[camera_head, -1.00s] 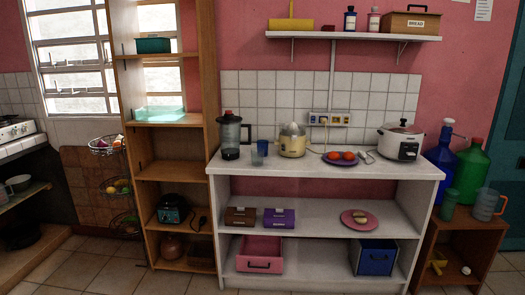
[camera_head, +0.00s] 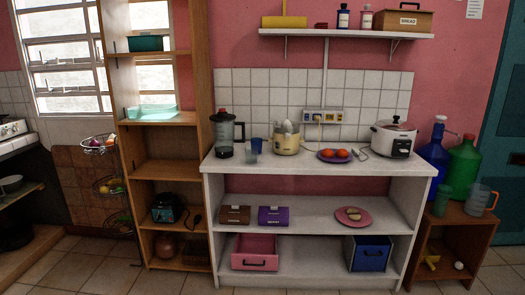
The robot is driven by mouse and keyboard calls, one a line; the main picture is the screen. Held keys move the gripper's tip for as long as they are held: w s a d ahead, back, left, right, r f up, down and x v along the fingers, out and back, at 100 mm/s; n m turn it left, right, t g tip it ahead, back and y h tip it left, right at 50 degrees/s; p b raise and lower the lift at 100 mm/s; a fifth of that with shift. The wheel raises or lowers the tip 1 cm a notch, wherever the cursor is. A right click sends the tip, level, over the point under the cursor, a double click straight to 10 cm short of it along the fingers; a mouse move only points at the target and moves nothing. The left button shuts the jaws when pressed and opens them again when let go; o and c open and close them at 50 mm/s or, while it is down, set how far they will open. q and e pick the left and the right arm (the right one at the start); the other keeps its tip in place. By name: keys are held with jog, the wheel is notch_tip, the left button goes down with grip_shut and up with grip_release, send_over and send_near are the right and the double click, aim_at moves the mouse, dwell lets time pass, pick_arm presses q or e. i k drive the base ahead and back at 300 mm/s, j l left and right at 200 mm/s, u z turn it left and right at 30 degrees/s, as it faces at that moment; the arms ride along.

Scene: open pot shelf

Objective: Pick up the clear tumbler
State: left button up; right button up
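A small clear tumbler (camera_head: 251,157) stands on the white counter top, toward its left end. It is faint against the counter and wall tiles. A blue cup (camera_head: 257,145) stands close behind it, and the two overlap in the view. A blender with a dark base and red lid (camera_head: 225,137) stands just left of the tumbler. A cream and yellow appliance (camera_head: 286,140) stands to its right. Neither of my grippers is in view.
The white shelf unit (camera_head: 300,172) has free counter room in front of the tumbler. A purple plate with red fruit (camera_head: 334,156) and a white cooker (camera_head: 394,138) stand farther right. A tall wooden shelf (camera_head: 167,170) adjoins on the left. Tiled floor is clear in front.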

aim_at(251, 151)
jog(key=i+l, duration=0.3)
jog(key=i, duration=0.25)
jog(key=i+l, duration=0.3)
jog(key=i, duration=0.2)
jog(key=i+l, duration=0.3)
jog(key=i, duration=0.25)
